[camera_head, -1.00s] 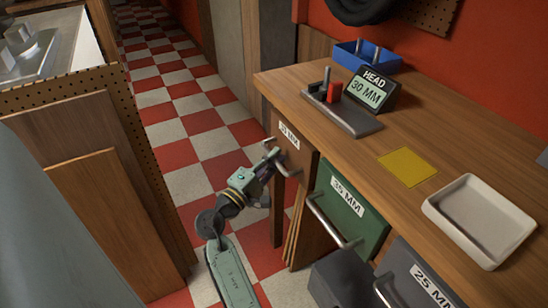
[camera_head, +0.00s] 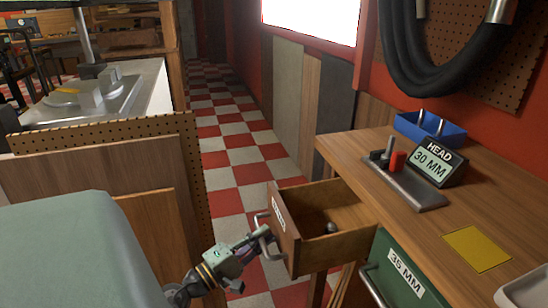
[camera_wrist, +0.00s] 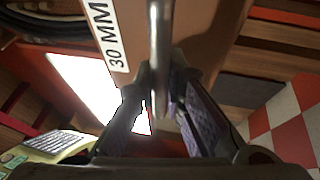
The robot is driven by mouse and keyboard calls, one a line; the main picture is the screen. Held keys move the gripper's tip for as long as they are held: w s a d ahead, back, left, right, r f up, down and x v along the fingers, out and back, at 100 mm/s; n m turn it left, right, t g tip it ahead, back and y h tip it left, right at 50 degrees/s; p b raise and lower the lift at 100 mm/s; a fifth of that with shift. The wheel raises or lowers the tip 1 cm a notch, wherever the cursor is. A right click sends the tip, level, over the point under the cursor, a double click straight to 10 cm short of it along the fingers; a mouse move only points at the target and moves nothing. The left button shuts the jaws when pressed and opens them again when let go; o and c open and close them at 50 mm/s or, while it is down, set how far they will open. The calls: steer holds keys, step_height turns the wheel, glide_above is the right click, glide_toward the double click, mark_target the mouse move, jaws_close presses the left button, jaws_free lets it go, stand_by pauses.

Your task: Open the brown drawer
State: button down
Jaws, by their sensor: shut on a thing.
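The brown drawer (camera_head: 288,238) is pulled well out of the wooden workbench, and its inside shows. A small dark grey object (camera_head: 331,227) lies on its floor. A metal bar handle (camera_head: 265,236) runs across its front beside a white label, which reads 30 MM in the wrist view. My gripper (camera_head: 256,243) is at the drawer front, shut on the handle. In the wrist view the handle (camera_wrist: 159,45) passes between the two fingers of my gripper (camera_wrist: 160,105).
A green drawer (camera_head: 400,278) marked 35 MM sits to the right, below the bench top (camera_head: 440,220). On the bench are a blue bin (camera_head: 418,133), a HEAD 30 MM sign (camera_head: 434,164), a grey stand and a yellow sheet (camera_head: 476,249). The checkered floor (camera_head: 222,160) is open behind.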

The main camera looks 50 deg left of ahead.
steer(key=shift+s+a, duration=0.25)
steer(key=shift+s, duration=0.3)
steer(key=c, duration=1.7)
jaws_free()
steer(key=shift+o, duration=0.2)
steer(key=s+f, duration=0.2)
steer(key=s, duration=0.9)
steer(key=shift+s, duration=0.4)
steer(key=shift+f, duration=0.1)
